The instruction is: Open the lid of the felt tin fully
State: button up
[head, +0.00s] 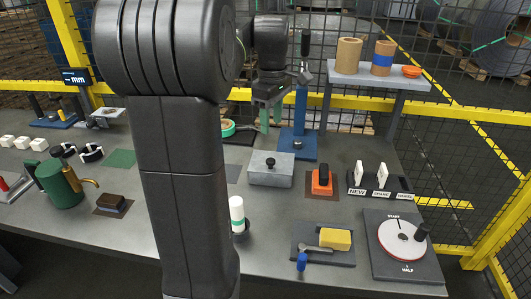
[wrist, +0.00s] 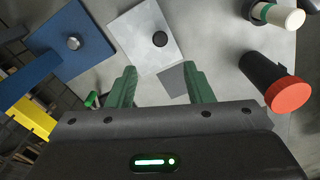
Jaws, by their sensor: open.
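The felt tin appears to be the flat light-grey metal box (head: 270,176) with a black round knob on its lid. It sits mid-bench, and its lid (wrist: 138,22) looks shut, lying flat. The black knob (wrist: 160,39) also shows in the wrist view, above and between the fingertips. My gripper (head: 271,118) is open, with green fingers pointing down, above and behind the tin in the head view. In the wrist view my gripper (wrist: 160,72) has nothing between its fingers and is apart from the tin. My arm hides part of the bench left of the tin.
A blue press stand (head: 298,143) is close behind the tin. An orange block with a black handle (head: 322,183) lies to its right. A white-and-green bottle (head: 237,213) stands in front. A black cylinder with a red end (wrist: 288,93) is right in the wrist view. A shelf (head: 375,78) rises behind.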

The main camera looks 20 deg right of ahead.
aim_at(271, 160)
notch_tip(271, 160, down, 12)
jog(key=shift+f+b, duration=0.1)
jog(key=shift+b, duration=0.25)
grip_shut()
